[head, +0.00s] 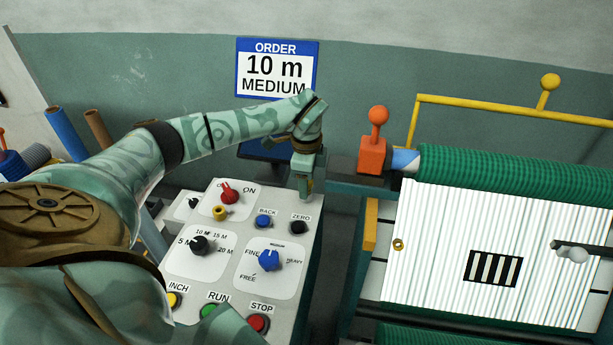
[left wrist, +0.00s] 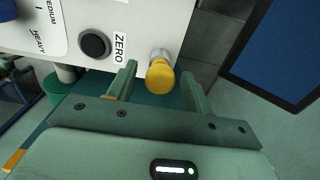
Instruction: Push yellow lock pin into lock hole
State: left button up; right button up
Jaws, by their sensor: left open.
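A yellow round-headed pin (left wrist: 160,78) in a silver collar sticks out from the console's edge near the ZERO button, in the left wrist view. It looks like the lock pin; in the head view my arm hides it. My left gripper (head: 305,188) points down at the console's far right corner. Its open fingers (left wrist: 160,74) stand on either side of the yellow head in the left wrist view, with gaps visible. Whether the pin is in or out of a hole cannot be told. My right gripper is not in view.
The white console (head: 309,240) carries several knobs and buttons, with the black ZERO button (head: 299,227) close to my gripper. An orange lever block (head: 372,155) and a green roll (head: 510,172) stand to the right. A dark-framed blue screen (left wrist: 285,45) is nearby.

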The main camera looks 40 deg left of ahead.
pick_arm(q)
grip_shut()
jog(key=shift+r+p, duration=0.8)
jog(key=shift+r+p, duration=1.85)
jog(key=shift+r, duration=0.1)
notch_tip(320, 180, up, 4)
jog(key=p, duration=0.4)
